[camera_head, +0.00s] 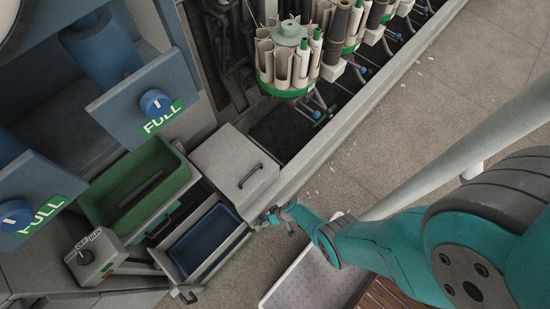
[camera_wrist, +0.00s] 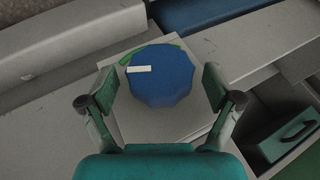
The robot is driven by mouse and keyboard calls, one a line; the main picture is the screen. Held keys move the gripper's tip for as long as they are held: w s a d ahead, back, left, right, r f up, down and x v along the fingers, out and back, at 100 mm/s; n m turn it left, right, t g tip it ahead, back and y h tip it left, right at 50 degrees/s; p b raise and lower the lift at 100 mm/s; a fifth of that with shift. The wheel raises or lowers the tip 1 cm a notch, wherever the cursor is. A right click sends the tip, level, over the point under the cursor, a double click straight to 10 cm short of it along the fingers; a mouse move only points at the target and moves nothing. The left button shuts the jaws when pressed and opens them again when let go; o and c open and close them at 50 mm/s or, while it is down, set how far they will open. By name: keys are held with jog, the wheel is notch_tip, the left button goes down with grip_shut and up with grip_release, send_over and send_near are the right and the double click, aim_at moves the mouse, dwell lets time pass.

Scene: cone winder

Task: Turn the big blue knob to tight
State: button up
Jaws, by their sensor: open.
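A big blue faceted knob (camera_wrist: 161,78) sits on a pale square plate (camera_wrist: 140,128) in the wrist view. A short white mark lies on its left part, lying nearly crosswise in the picture, and a green patch shows along its upper edge. My gripper (camera_wrist: 161,84) is open, with one finger on each side of the knob. Gaps show at both sides, and I cannot tell how deep the fingers reach. In the head view my gripper (camera_head: 268,217) is at the corner of the machine's frame, and the knob there is not clearly visible.
Two other blue knobs, an upper one (camera_head: 155,102) and a lower one (camera_head: 16,215), sit on panels marked FULL. A grey lidded box (camera_head: 232,165), a green bin (camera_head: 128,188) and a blue tray (camera_head: 208,240) are left of my gripper. Open floor (camera_head: 400,130) lies to the right.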

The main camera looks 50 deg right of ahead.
jog(key=v, duration=1.1)
jog(key=shift+s+r, duration=0.2)
jog(key=shift+r, duration=0.1)
jog(key=shift+d+f, duration=0.1)
